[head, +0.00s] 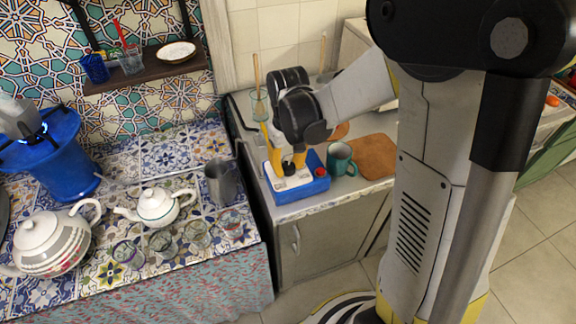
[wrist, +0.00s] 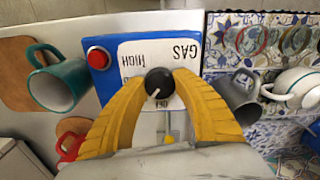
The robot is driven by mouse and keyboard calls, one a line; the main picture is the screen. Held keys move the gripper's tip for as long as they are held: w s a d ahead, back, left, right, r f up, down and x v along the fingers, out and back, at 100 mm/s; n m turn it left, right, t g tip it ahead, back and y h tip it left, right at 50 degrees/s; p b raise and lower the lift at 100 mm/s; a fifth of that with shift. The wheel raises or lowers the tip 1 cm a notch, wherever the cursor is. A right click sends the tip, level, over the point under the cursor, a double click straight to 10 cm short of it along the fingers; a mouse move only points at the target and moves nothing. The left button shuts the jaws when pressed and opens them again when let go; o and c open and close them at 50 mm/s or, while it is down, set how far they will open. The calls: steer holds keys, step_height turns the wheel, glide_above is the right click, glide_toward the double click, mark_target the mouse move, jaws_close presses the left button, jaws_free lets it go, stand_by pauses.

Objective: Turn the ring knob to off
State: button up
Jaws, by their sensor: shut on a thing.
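The ring knob (wrist: 159,83) is a small round black knob with a pale pointer line on the white face of a blue gas box (wrist: 190,62). The face reads GAS and HIGH, upside down in the wrist view. My gripper (wrist: 158,86) has its two yellow fingers closed around the knob from both sides. The knob is mostly hidden there.
A red button (wrist: 98,57) is on the box. A teal mug (head: 341,158) stands close beside it, near a wooden board (head: 375,156). A metal cup (head: 221,180) is to its left.

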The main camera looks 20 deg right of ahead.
mark_target(288, 166)
steer(key=n, duration=0.3)
steer(key=shift+n, duration=2.1)
steer(key=o, duration=1.2)
steer(key=shift+o, duration=0.2)
step_height(288, 166, up, 12)
